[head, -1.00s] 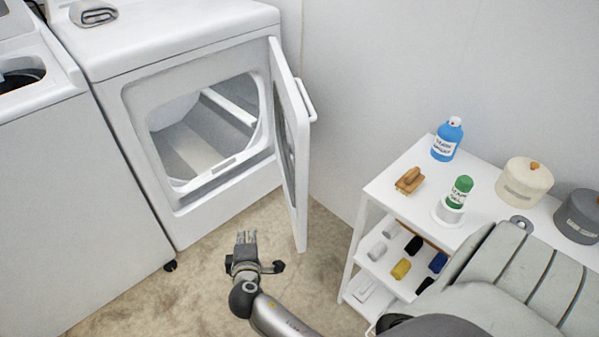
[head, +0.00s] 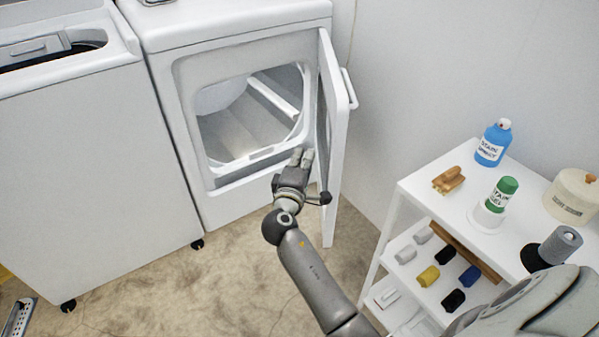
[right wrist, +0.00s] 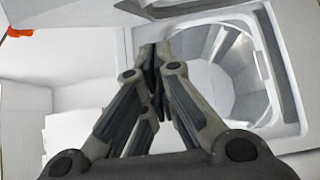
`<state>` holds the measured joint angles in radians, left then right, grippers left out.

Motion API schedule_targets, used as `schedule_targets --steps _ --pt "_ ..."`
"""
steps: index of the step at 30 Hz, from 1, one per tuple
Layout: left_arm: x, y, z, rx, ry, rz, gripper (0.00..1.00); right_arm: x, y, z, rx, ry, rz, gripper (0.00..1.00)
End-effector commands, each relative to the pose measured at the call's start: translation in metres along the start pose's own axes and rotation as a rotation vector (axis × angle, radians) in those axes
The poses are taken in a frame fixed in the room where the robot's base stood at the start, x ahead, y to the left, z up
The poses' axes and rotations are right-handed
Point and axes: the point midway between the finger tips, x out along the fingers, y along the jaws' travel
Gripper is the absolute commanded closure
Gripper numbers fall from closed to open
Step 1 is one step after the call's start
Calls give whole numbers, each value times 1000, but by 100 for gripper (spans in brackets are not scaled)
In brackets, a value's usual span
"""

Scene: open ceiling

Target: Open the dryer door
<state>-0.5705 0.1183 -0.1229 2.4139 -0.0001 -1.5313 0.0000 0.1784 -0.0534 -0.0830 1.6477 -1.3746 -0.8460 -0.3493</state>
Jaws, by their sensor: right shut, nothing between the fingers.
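The white dryer (head: 255,120) stands in the upper middle of the head view, and its drum opening shows. Its door (head: 335,140) stands open, swung out to the right, with the handle (head: 348,88) on its outer face, towards the wall. My right gripper (head: 302,156) is shut and empty, in front of the opening's lower right and on the inner side of the door. I cannot tell whether it touches the door. In the right wrist view the shut fingers (right wrist: 155,58) point at the dryer front, and the drum opening (right wrist: 225,70) is to their right. My left gripper is not in view.
A white washer (head: 90,170) stands to the left of the dryer. A white shelf cart (head: 415,190) with bottles, a brush and small items stands at the right. The wall is behind the door. Bare floor (head: 220,285) lies in front of the machines.

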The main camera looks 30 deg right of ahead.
Motion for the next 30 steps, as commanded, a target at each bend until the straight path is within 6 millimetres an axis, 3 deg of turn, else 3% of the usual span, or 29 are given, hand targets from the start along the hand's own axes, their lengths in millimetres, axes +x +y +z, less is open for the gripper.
schedule_targets --steps 1,3,9,25,30 --pt "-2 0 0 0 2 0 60 10 0 0 1 0 1 100" --pt "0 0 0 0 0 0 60 10 0 15 -2 -2 0 100" --pt "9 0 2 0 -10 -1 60 15 0 35 1 1 -1 100" --pt "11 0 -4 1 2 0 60 17 -1 45 -1 0 -2 100" --pt "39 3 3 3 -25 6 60 23 -1 72 -3 -3 -4 100"
